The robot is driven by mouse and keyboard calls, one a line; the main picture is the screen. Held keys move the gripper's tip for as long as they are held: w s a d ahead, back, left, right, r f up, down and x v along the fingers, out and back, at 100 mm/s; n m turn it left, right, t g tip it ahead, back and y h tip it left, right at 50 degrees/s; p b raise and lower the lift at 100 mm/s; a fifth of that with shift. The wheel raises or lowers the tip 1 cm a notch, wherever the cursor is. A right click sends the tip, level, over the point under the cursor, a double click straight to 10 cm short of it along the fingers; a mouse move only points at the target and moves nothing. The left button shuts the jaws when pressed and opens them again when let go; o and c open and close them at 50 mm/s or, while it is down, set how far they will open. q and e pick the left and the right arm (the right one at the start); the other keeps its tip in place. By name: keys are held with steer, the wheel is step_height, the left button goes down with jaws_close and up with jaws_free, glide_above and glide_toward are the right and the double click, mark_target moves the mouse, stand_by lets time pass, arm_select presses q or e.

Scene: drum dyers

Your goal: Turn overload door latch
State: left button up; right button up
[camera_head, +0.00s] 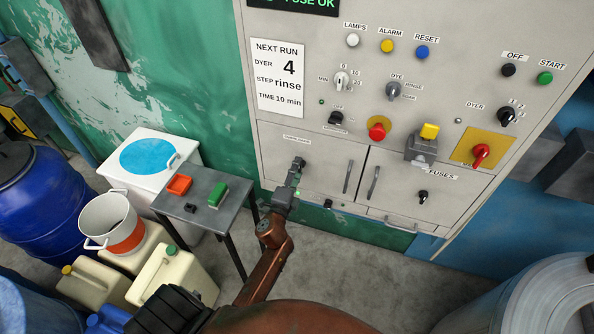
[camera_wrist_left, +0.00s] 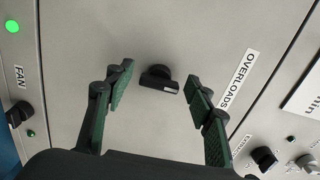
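The overload door (camera_head: 325,165) is a grey cabinet panel with a small label at its upper left. Its latch (camera_wrist_left: 158,78) is a black knob with a short bar, lying roughly across the picture in the left wrist view beside the "OVERLOADS" label (camera_wrist_left: 236,79). My left gripper (camera_wrist_left: 160,74) is open, with one green-padded finger on each side of the latch and visible gaps on both sides. In the head view my left gripper (camera_head: 298,163) is at the door's upper left and hides the latch. My right gripper is not in view.
A dark FAN knob (camera_wrist_left: 19,113) sits left of the latch in the wrist view. The door's vertical handle (camera_head: 349,177) is to its right in the head view. A small table (camera_head: 212,216) with red and green boxes stands left of my arm.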

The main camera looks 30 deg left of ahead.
arm_select(q)
steer(key=v, duration=1.2)
stand_by(0.5)
step_height(320, 180, down, 20)
steer(key=d+n+g+h, duration=0.2)
steer(key=n+g, duration=0.1)
steer(key=s+d+f+n+g, duration=0.1)
steer(key=s+f+g, duration=0.15)
steer(key=f, duration=0.45)
steer(key=s+f+n+g+h, duration=0.1)
steer(key=s+f, duration=0.3)
steer(key=f, duration=0.4)
steer(key=s+d+f+n+g, duration=0.1)
steer(key=s+f+g, duration=0.1)
steer(key=s+f, duration=0.35)
steer(key=s+f+n+g+h, duration=0.1)
steer(key=s+f+n+g, duration=0.3)
steer(key=s+f, duration=1.35)
steer(key=s+a+f+n+g, duration=0.1)
steer(key=s+f+g, duration=0.1)
steer(key=s, duration=0.7)
steer(key=s+a+f+n+g, duration=0.1)
steer(key=s+f, duration=0.3)
steer(key=s, duration=0.5)
steer(key=shift+a+f+n+g, duration=0.25)
steer(key=shift+f+n+g, duration=0.25)
steer(key=shift+n, duration=0.3)
steer(key=shift+w+r, duration=0.1)
steer(key=shift+c, duration=0.4)
